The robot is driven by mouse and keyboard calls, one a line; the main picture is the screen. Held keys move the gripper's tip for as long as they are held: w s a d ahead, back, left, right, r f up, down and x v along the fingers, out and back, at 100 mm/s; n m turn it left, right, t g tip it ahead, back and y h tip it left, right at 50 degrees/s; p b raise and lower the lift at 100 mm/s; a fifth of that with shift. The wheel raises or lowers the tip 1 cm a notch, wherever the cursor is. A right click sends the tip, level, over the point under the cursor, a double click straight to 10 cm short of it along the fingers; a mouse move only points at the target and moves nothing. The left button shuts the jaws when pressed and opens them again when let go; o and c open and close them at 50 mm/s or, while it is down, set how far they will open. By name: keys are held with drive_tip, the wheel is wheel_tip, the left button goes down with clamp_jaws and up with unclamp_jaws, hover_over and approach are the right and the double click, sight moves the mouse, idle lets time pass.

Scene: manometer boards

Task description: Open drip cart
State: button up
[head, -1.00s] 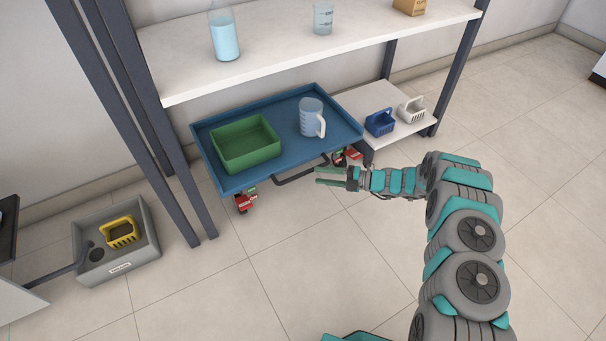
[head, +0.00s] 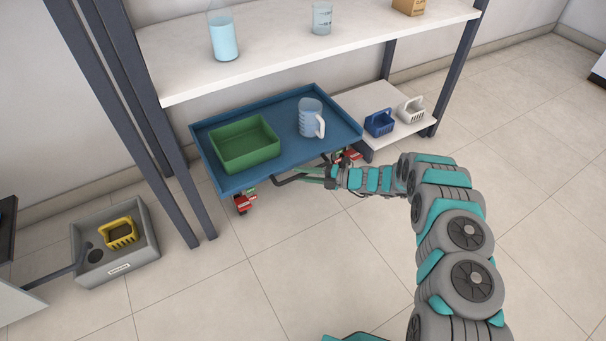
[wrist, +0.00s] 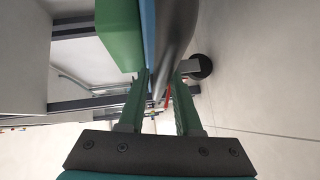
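The drip cart (head: 222,189) is a low blue tray on red-and-dark casters under the white shelf. A green bin (head: 246,144) and a clear measuring jug (head: 310,118) stand in it. A dark handle bar (head: 286,180) runs below its front edge. My gripper (head: 303,175) is at this bar, near its right part. In the wrist view, the fingers (wrist: 164,90) are apart, and the dark bar (wrist: 178,38) extends ahead, reaching into the gap between them. Whether a finger touches the bar I cannot tell.
A white shelf (head: 290,42) with a bottle and beaker hangs over the cart. Dark posts (head: 165,130) stand to its left. A low white shelf (head: 395,143) with blue and white caddies is at right. A grey sink box (head: 145,262) is at left. The floor in front is clear.

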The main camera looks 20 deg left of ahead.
clamp_jaws()
idle(1.1)
